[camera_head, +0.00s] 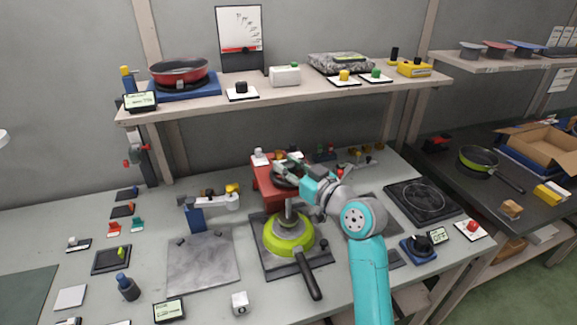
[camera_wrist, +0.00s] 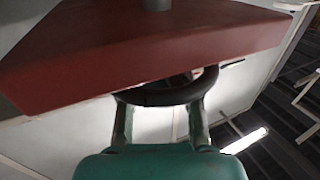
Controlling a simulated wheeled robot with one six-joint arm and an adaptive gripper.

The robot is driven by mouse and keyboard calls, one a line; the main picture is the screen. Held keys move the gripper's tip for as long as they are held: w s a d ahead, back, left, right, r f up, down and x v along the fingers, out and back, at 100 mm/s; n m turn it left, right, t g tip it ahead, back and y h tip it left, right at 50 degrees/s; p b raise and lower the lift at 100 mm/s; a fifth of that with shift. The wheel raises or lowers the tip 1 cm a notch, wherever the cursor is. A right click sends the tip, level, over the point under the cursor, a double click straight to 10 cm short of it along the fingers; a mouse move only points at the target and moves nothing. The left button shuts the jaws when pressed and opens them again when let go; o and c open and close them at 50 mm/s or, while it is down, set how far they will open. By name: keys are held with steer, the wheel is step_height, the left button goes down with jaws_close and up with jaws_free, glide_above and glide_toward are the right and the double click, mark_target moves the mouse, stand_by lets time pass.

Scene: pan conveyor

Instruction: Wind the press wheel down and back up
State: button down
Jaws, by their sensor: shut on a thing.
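The press has a red body (camera_head: 266,180) that stands on the bench behind a green pan; its red head (camera_wrist: 150,50) fills the upper part of the wrist view. The dark press wheel (camera_head: 284,179) sits at the front of it, and its rim (camera_wrist: 165,95) shows in the wrist view. My gripper (camera_head: 292,168) is at the wheel, shut on its rim, with a finger on each side in the wrist view (camera_wrist: 158,110). The grey press ram (camera_head: 289,211) hangs below, over the pan. The far part of the wheel is hidden behind the red head.
The green pan (camera_head: 274,240) lies on a dark plate under the press, its black handle (camera_head: 308,275) toward the front. A grey plate (camera_head: 201,262) lies to the left. A hotplate (camera_head: 423,200) and a blue knob box (camera_head: 419,247) are at right. A shelf (camera_head: 280,97) runs above.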

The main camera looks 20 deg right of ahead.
steer(key=shift+y, duration=0.3)
steer(key=n+g+y, duration=0.4)
steer(key=n+y, duration=0.1)
steer(key=y, duration=0.1)
steer(key=shift+d+g, duration=0.1)
steer(key=shift+g, duration=0.3)
steer(key=n+g+y, duration=0.2)
steer(key=g, duration=0.1)
steer(key=n+g+y, duration=0.1)
steer(key=n+g, duration=0.2)
steer(key=g, duration=0.1)
steer(key=shift+y, duration=0.4)
steer(key=shift+n+g, duration=0.4)
steer(key=c, duration=0.8)
jaws_free()
steer(key=v, duration=1.1)
steer(key=shift+s+d+f, duration=0.1)
steer(key=shift+d, duration=0.3)
